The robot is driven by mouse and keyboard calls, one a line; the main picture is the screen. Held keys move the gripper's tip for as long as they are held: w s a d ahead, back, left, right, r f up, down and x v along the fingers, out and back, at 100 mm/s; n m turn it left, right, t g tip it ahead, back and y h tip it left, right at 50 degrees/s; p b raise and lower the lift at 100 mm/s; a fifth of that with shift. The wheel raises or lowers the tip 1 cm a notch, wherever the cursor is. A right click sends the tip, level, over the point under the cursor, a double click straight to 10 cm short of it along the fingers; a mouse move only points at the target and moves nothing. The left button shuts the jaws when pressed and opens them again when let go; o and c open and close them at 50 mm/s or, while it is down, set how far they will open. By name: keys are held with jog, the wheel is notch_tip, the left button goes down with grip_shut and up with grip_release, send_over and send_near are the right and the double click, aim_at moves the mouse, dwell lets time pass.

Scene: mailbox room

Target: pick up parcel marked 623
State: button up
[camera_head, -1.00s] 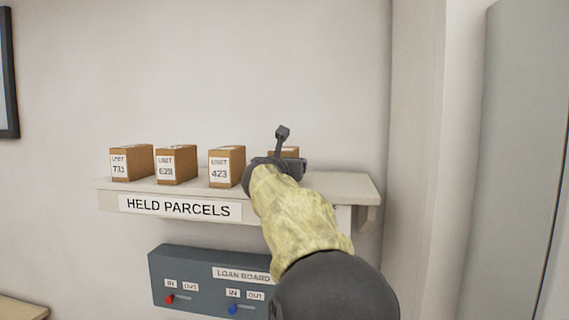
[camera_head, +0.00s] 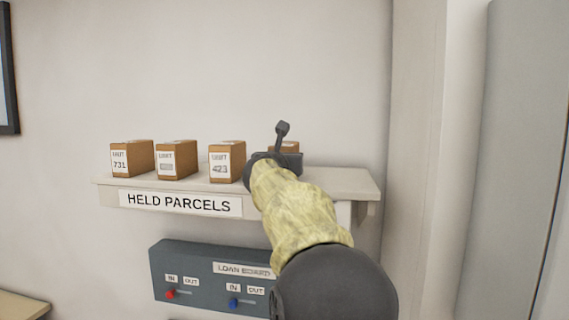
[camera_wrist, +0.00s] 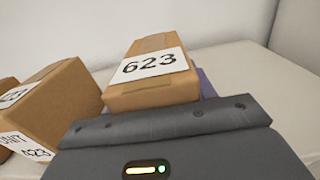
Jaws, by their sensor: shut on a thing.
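The parcel marked 623 (camera_wrist: 135,90) is a brown box with a white label, seen close up in the wrist view. Just beyond my gripper body, it stands on the pale shelf, or very close to it. My gripper (camera_wrist: 165,125) is shut on this parcel; its fingertips are mostly hidden. A purple strip shows along the parcel's right side. In the head view my gripper (camera_head: 284,155) is at the right part of the shelf (camera_head: 345,183). It hides most of the parcel, and only a brown top corner (camera_head: 291,146) shows.
Left of my gripper stand parcels marked 731 (camera_head: 132,158) and 423 (camera_head: 227,161), with another, blurred-label parcel (camera_head: 177,159) between them. Parcel 423 (camera_wrist: 55,105) is close on the left in the wrist view. A loan board (camera_head: 200,275) hangs below. The shelf's right end is clear.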

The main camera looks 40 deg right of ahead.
jog(key=shift+r, duration=0.15)
notch_tip(320, 180, up, 28)
jog(key=p, duration=1.4)
